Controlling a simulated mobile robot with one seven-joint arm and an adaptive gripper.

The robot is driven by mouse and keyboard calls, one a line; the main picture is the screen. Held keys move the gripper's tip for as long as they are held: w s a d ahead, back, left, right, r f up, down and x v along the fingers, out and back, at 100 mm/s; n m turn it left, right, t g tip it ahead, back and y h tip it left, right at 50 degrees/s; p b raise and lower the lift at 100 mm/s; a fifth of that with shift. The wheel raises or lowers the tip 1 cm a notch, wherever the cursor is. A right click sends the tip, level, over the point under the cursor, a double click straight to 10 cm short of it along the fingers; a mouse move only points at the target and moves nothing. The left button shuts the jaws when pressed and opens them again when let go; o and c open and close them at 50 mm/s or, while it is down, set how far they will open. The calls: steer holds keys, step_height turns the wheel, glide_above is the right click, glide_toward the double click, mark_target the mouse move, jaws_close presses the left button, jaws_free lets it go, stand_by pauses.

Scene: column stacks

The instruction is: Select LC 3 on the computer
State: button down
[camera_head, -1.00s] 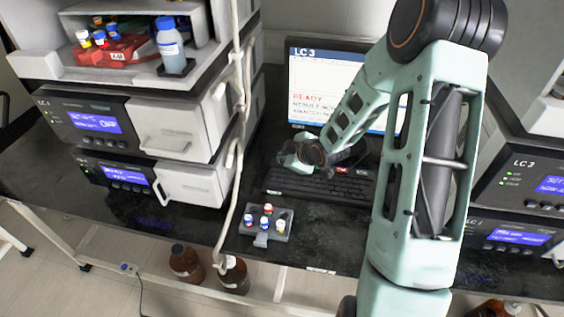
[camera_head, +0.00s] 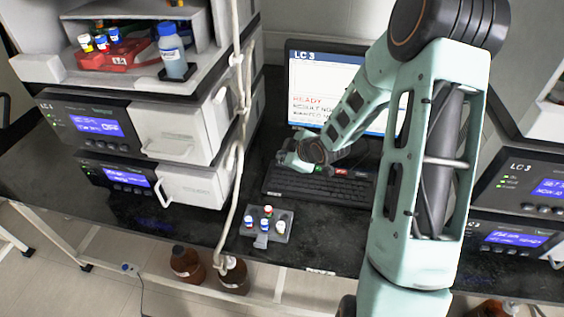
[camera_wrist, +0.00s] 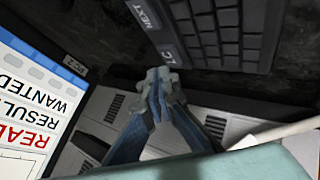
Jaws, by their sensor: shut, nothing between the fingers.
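The computer monitor (camera_head: 325,85) stands at the back of the bench. Its header reads LC 3, with red READY text below; my arm covers its right part. The black keyboard (camera_head: 300,187) lies in front of it, with small green and red keys near its back edge. In the wrist view the keyboard (camera_wrist: 228,45) is at the top right, with large keys labelled NEXT (camera_wrist: 147,12) and LC (camera_wrist: 168,55). My gripper (camera_head: 284,159) is above the keyboard's back left side. In the wrist view its fingertips (camera_wrist: 160,82) are together and empty, close to the LC key; contact cannot be told.
Instrument stacks stand left (camera_head: 150,125) and right (camera_head: 525,185) of the computer. A grey vial rack (camera_head: 250,228) sits on the bench in front of the keyboard. A pale hanging tube (camera_head: 240,110) runs down beside the left stack. Brown bottles (camera_head: 186,262) stand below the bench.

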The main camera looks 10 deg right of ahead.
mark_target(282, 165)
steer(key=shift+r, duration=0.15)
step_height(282, 165, up, 5)
steer(key=p, duration=0.4)
stand_by(1.7)
